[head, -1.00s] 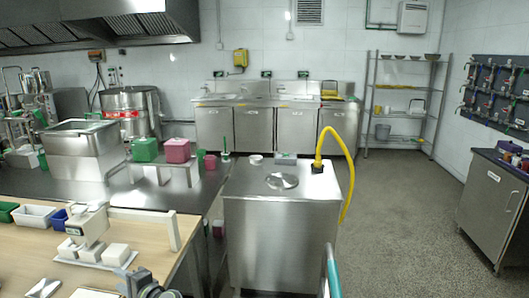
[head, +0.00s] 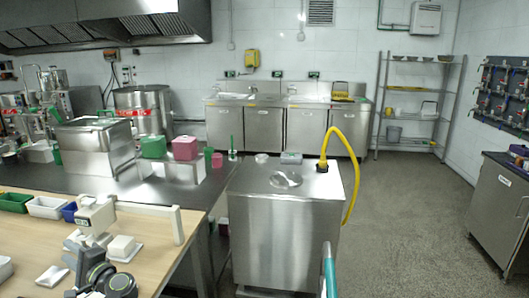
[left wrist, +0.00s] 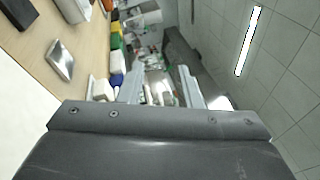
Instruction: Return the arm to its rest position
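My left gripper (head: 86,262) shows at the lower left of the head view, over the wooden table (head: 155,262), near the white scale-like device (head: 95,218). In the left wrist view my left gripper (left wrist: 162,80) has its two grey fingers well apart with nothing held between them. Its contact with the table cannot be told. My right gripper is not in view.
A steel cabinet (head: 285,235) with a yellow hose (head: 352,180) stands in the middle. White blocks (head: 122,248) and small bins (head: 45,207) lie on the table. A teal bar (head: 329,270) rises at the bottom. Grey floor (head: 410,230) is clear at right.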

